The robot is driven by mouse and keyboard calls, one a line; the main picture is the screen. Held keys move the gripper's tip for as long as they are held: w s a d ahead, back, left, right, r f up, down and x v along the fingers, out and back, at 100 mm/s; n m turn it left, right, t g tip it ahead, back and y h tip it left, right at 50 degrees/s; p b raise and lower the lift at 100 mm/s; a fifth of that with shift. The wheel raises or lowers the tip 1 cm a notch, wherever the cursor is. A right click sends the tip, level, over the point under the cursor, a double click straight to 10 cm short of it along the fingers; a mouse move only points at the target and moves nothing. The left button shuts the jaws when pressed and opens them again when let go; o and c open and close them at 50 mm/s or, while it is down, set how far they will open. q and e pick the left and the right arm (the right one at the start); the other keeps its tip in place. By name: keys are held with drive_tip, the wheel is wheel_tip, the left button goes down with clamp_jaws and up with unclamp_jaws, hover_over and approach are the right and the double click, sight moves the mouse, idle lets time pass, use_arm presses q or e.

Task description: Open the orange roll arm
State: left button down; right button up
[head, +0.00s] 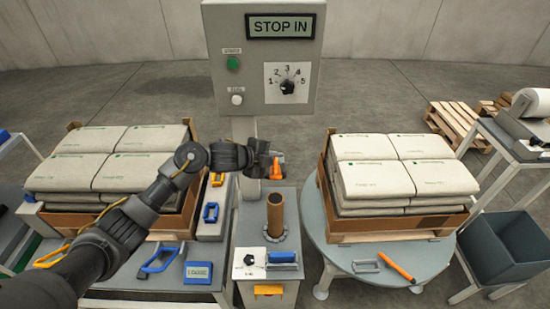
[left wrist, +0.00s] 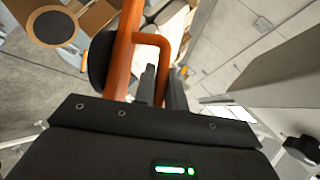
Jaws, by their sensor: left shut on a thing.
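The orange roll arm (head: 277,170) shows as a small orange piece at the tip of my left gripper (head: 266,160), above the middle station. In the left wrist view it is a long orange bar (left wrist: 128,45) with a loop handle (left wrist: 163,50). The fingers of my left gripper (left wrist: 162,88) are shut on that loop handle. The gripper body hides the near end of the bar. My right gripper is in neither view.
A brown upright tube (head: 275,215) stands on the middle station just below my left gripper. A control box (head: 262,60) reading "STOP IN" rises behind. Bag-filled cartons stand left (head: 165,218) and right on a round table (head: 340,258). An orange bar (head: 397,267) lies there.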

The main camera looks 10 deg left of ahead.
use_arm(q)
drive_tip(key=c, duration=1.5)
unclamp_jaws()
drive_tip(key=shift+o, duration=0.2)
drive_tip(key=v, duration=1)
drive_tip(key=shift+s+a+r+b, duration=0.2)
drive_tip(key=shift+s+a+b, duration=0.05)
drive_tip(key=shift+b, duration=0.05)
